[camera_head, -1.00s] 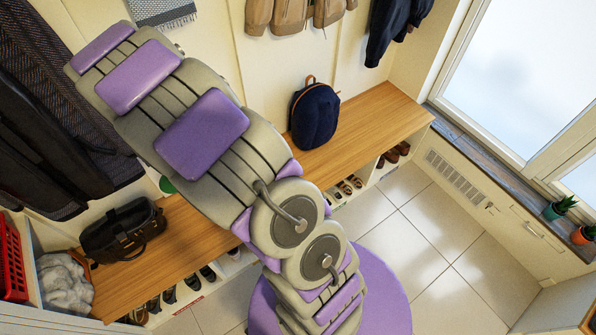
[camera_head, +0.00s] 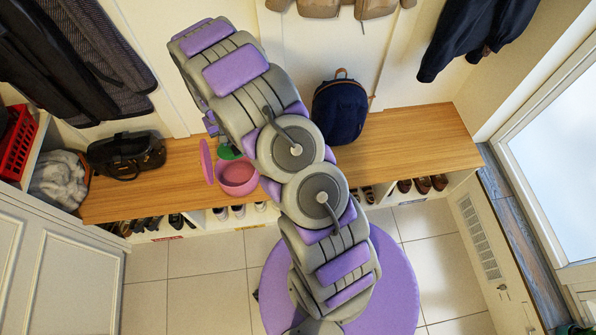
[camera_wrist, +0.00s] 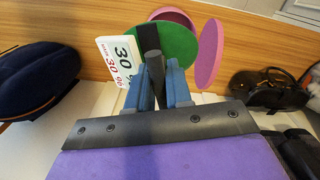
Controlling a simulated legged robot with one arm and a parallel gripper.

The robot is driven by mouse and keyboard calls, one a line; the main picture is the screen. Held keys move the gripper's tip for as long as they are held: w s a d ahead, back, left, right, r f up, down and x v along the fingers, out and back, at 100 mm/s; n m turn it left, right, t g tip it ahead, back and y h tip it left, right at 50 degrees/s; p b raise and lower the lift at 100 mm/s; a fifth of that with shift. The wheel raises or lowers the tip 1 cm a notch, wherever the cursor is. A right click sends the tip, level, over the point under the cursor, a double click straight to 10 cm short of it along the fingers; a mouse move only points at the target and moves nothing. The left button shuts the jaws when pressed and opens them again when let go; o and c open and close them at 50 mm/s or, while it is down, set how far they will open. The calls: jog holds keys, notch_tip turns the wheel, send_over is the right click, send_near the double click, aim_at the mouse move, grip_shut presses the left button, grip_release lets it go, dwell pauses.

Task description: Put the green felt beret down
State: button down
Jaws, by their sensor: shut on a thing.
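The green felt beret (camera_wrist: 180,42) shows as a green disc just beyond my fingertips in the wrist view. My gripper (camera_wrist: 158,70) has blue fingers shut on it; a dark bar between the fingers hides the contact. In the head view a small green part of the beret (camera_head: 228,152) shows beside my arm, over the bench (camera_head: 420,140). My gripper is mostly hidden by my arm there. I cannot tell whether the beret touches the bench.
A pink round box (camera_head: 240,178) and a pink disc (camera_head: 207,162) are right by the beret. A white card with numbers (camera_wrist: 118,60) is close to my fingers. A black bag (camera_head: 126,155) is left, a navy backpack (camera_head: 340,110) right. Bare bench lies between bag and pink disc.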

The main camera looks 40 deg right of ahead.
jog(key=s+d+f+m+b, duration=0.1)
jog(key=s+d+f+m, duration=0.2)
jog(key=f, duration=1.2)
jog(key=s+d+f+m+b, duration=0.1)
jog(key=s+d+f, duration=0.3)
jog(key=f, duration=1.1)
jog(key=d+f+b, duration=0.1)
jog(key=d, duration=0.4)
jog(key=d+f+b, duration=0.1)
jog(key=d+f, duration=0.1)
jog(key=d, duration=0.3)
jog(key=w+d+f+b, duration=0.1)
jog(key=d+f, duration=0.1)
jog(key=d, duration=0.3)
jog(key=shift+w+d+f, duration=0.1)
jog(key=shift+d, duration=0.15)
jog(key=shift+a, duration=0.25)
jog(key=c, duration=1.4)
grip_release()
jog(key=shift+a, duration=0.15)
jog(key=o, duration=0.4)
jog(key=shift+c, duration=0.2)
jog(key=shift+d, duration=0.3)
